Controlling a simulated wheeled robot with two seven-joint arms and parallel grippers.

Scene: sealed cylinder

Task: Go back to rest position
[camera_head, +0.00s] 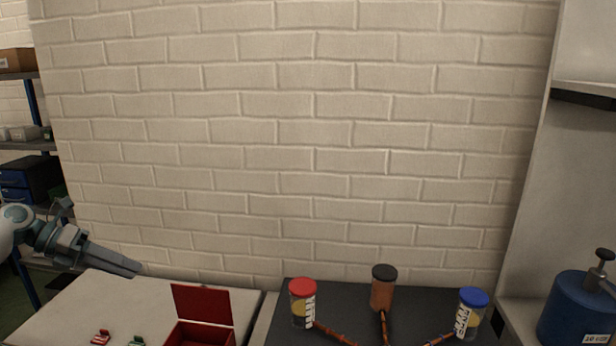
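My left gripper (124,267) comes in from the left, over the back left of the white table, with nothing visible in it. Its fingers point right and look close together, but I cannot tell whether they are fully shut. My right gripper is not in view. On the dark surface stand a cylinder with a red lid (302,303), a reddish-brown one with a black lid (383,289) and one with a blue lid (470,312). A brown stick-like thing lies in front of each.
An open red box (202,304) sits at the front of the white table (75,305). A small red item (101,337) and a green one (137,341) lie left of it. A blue pump bottle (577,308) stands far right. A brick wall closes the back; shelves stand left.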

